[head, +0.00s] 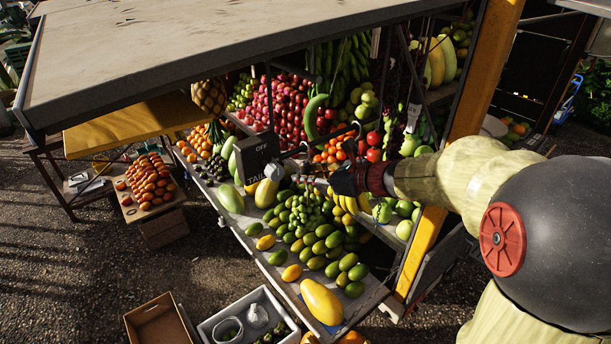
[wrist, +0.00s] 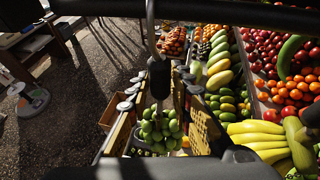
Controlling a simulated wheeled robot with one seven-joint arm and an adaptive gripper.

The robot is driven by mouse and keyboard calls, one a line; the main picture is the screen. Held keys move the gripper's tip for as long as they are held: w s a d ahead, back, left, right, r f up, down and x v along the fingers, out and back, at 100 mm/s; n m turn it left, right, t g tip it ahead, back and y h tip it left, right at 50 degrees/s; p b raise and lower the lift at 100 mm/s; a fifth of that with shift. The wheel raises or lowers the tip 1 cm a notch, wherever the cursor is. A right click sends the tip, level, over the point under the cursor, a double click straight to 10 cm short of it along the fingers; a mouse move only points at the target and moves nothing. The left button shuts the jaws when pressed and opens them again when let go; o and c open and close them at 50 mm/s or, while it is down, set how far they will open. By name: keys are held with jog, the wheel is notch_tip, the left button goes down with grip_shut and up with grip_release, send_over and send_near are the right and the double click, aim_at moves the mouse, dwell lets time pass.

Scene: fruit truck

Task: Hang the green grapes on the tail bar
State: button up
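A bunch of green grapes (wrist: 160,128) hangs under a black holder (wrist: 158,76) in the wrist view. A thin pale metal hook (wrist: 151,25) rises above the holder. My gripper (wrist: 160,86) has one finger on each side of the holder, apart, with gaps that look clear. In the head view my gripper (head: 300,172) is small and dark beside the black TAIL sign (head: 256,160), and the bunch (head: 310,203) is hard to tell from the green fruit below. A dark bar (wrist: 220,15) crosses the top of the wrist view; whether the hook rests on it is unclear.
Dark hooks (head: 351,131) stand close to my gripper. Mangoes (head: 327,242) and a large yellow fruit (head: 322,301) lie on the stall shelf below. Bananas (wrist: 257,138) and oranges (wrist: 292,92) are at the right in the wrist view. A canopy (head: 180,45) hangs over the stall.

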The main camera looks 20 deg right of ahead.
jog(key=o, duration=0.4)
jog(key=shift+f, duration=0.15)
jog(key=shift+c, duration=0.2)
jog(key=shift+s+d, duration=0.1)
jog(key=v, duration=1.2)
jog(key=s+a+f+n+g+h+b, duration=0.1)
jog(key=s+a+f+n+h+b, duration=0.1)
jog(key=s+f+n+b, duration=0.6)
jog(key=s+a+f+n+g+h+b, duration=0.2)
jog(key=s+f+n+b, duration=0.6)
jog(key=f, duration=0.6)
jog(key=s+a+f+n+g+h+b, duration=0.2)
jog(key=s+f+n+h+b, duration=0.2)
jog(key=s+f+n+b, duration=0.4)
notch_tip(320, 180, down, 4)
jog(key=n+b, duration=0.3)
jog(key=n, duration=0.1)
jog(key=shift+s+a, duration=0.35)
jog(key=shift+s, duration=0.05)
